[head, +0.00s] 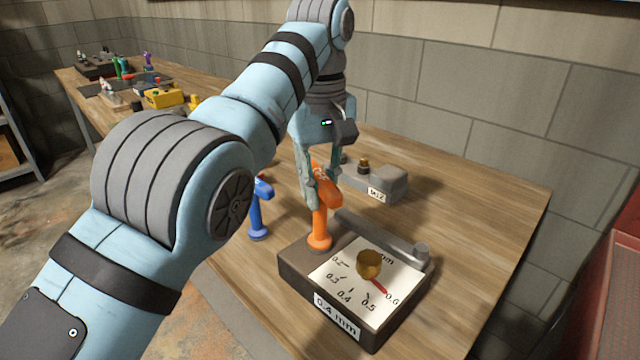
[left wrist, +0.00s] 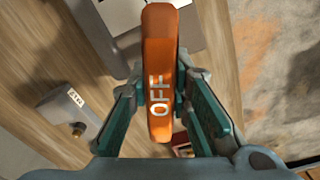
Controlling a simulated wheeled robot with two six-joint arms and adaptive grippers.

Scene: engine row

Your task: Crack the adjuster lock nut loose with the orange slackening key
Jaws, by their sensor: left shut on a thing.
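The orange slackening key (head: 319,225) stands upright on the back left corner of a dark gauge block (head: 296,266). Its cross handle, lettered "OFF", shows in the left wrist view (left wrist: 159,60). My left gripper (head: 318,185) is shut on that handle from above; in the left wrist view the gripper (left wrist: 165,105) has a finger on each side of it. The lock nut does not show clearly; the key's foot may cover it. A brass knob (head: 369,263) with a red pointer sits on the block's white dial, the pointer near 0.6. My right gripper is out of view.
A blue key (head: 257,215) stands left of the block. A grey block with a small label (head: 393,183) lies behind, partly hidden by my arm. A yellow box (head: 163,98) and other items lie farther along the bench. The bench right of the gauge block is clear.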

